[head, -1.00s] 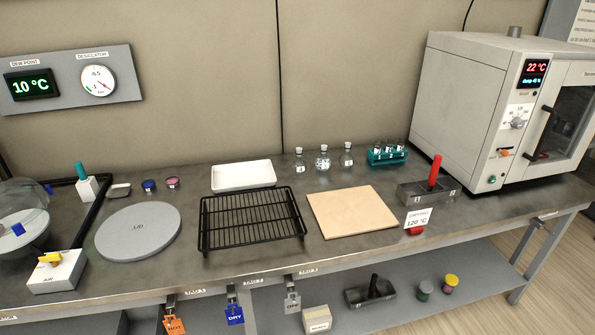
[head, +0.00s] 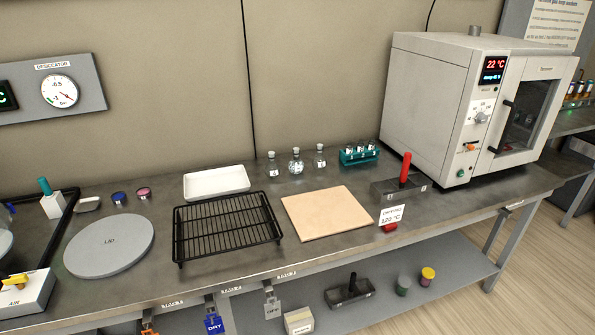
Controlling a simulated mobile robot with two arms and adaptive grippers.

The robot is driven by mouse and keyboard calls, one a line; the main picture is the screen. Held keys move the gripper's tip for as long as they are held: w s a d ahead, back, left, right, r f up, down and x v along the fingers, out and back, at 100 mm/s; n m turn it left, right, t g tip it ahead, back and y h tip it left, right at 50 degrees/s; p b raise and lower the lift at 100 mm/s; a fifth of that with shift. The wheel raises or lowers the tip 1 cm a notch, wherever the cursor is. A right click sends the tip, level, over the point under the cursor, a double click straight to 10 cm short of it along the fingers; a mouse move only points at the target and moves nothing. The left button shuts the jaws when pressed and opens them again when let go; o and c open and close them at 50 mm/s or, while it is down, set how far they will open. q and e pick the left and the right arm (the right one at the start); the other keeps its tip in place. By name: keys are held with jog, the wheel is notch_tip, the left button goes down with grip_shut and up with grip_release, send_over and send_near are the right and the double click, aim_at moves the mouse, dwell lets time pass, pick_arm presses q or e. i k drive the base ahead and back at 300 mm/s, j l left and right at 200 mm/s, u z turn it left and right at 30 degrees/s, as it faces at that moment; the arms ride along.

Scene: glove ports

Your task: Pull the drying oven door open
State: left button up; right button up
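The drying oven (head: 435,95) is a pale grey box at the right end of the bench, with a red 22 °C display. Its door (head: 522,115) has a dark window and is on the front, facing right; it looks shut. A dark vertical door handle (head: 501,126) runs along the door's left side, close to the control panel. Neither of my grippers is in view.
A metal tray with a red handle (head: 405,168) stands in front of the oven. A drying sign (head: 391,215), tan board (head: 327,212), black wire rack (head: 226,226) and teal vial rack (head: 360,153) are on the bench. Open floor (head: 540,245) lies at the right.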

aim_at(562, 69)
jog(key=z, duration=1.25)
